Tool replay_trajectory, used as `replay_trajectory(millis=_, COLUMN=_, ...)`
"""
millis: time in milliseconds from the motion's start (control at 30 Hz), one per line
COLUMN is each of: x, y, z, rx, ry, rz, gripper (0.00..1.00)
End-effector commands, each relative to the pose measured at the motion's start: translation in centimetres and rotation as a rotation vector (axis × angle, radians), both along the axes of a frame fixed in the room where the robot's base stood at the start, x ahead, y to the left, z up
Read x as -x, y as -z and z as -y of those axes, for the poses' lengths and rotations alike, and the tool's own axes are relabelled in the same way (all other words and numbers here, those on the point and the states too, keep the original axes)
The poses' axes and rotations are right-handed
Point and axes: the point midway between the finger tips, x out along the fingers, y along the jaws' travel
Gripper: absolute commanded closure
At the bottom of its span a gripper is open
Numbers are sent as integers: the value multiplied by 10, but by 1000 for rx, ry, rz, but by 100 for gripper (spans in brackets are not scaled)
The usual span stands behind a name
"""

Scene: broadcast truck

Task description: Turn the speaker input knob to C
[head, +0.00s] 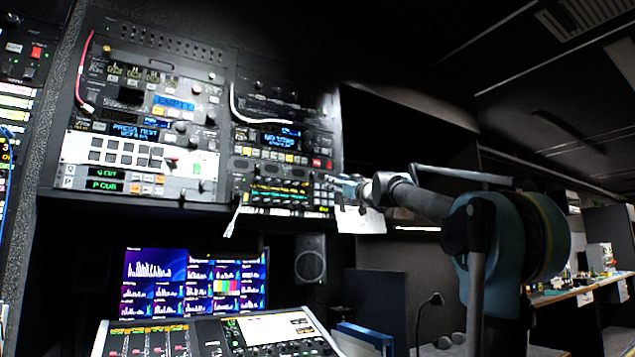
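My gripper (347,187) is small in the head view, at the right edge of the right-hand equipment rack, beside the lower unit with green and yellow displays (280,193). Its fingers point left toward the rack. They are too small and dark to tell whether they are open or shut, or whether they touch anything. Several knobs show on the left rack panel (150,110) and on the right rack units. No label is readable enough to tell which one is the speaker input knob, and its setting cannot be read.
A white sheet (360,220) hangs just below my gripper. A white cable (236,215) hangs below the racks. Below are a monitor wall (152,270), a dark speaker (310,258) and a mixing console (270,335). A desk lamp (432,300) stands lower right.

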Motion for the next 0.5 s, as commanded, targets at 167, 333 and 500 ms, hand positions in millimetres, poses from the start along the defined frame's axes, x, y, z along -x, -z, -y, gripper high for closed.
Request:
replay_trajectory(millis=167, x=-20, y=-10, z=-16, rx=0, ry=0, rz=-1, gripper=58)
replay_trajectory(millis=333, x=-39, y=-19, z=-29, rx=0, ry=0, rz=0, gripper=58)
replay_trajectory(millis=500, x=-56, y=-28, z=-43, rx=-1, ry=1, rz=-1, gripper=58)
